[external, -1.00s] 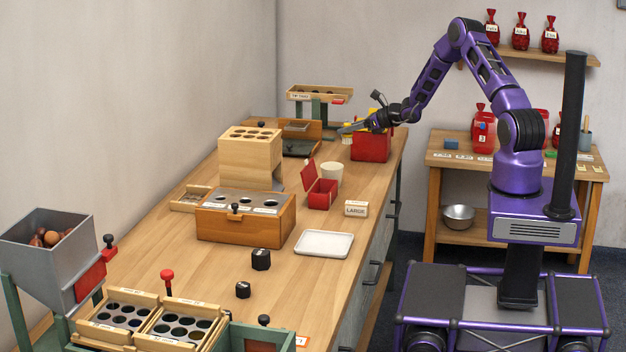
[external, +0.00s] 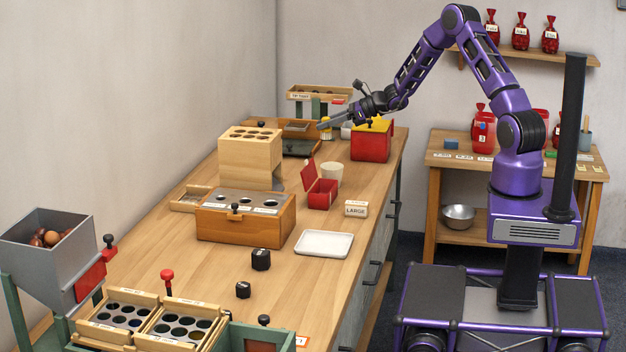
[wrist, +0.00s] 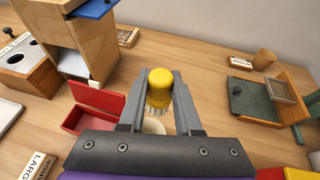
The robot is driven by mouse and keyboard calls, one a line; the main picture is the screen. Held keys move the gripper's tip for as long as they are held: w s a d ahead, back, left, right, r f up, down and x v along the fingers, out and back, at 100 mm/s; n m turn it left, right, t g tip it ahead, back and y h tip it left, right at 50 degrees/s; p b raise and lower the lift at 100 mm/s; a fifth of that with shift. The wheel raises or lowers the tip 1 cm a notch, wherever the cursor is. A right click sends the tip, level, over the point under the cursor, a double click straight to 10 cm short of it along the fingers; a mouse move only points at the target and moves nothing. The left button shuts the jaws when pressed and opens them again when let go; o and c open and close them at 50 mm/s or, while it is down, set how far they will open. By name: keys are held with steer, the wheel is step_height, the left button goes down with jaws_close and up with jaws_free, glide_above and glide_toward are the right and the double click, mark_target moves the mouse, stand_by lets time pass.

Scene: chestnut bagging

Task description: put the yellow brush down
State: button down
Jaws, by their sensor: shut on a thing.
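The yellow brush (wrist: 159,84) has a rounded yellow handle and pale bristles pointing down. In the wrist view it is between the two grey fingers of my gripper (wrist: 161,76), which is shut on it. In the external view my gripper (external: 322,125) is over the far part of the bench, and the brush (external: 326,134) hangs at its fingertips. The gap between the bristles and the bench cannot be judged.
The red box with a yellow top (external: 371,145) stands to the right. A green tray (wrist: 252,101) and a wooden cylinder (wrist: 265,58) are nearby. An open small red box (external: 322,193) and a cream cup (external: 332,172) stand nearer. Bare bench lies around them.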

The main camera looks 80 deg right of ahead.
steer(key=s+a+n+g+y, duration=0.2)
steer(key=a+n+g+y, duration=0.35)
steer(key=a, duration=1.95)
steer(key=shift+n+t+y, duration=0.65)
steer(key=shift+t+y, duration=0.2)
steer(key=f+b, duration=0.2)
steer(key=f, duration=1.3)
steer(key=shift+a, duration=0.2)
steer(key=shift+f+b, duration=0.2)
steer(key=shift+b, duration=0.15)
steer(key=c, duration=0.6)
jaws_free()
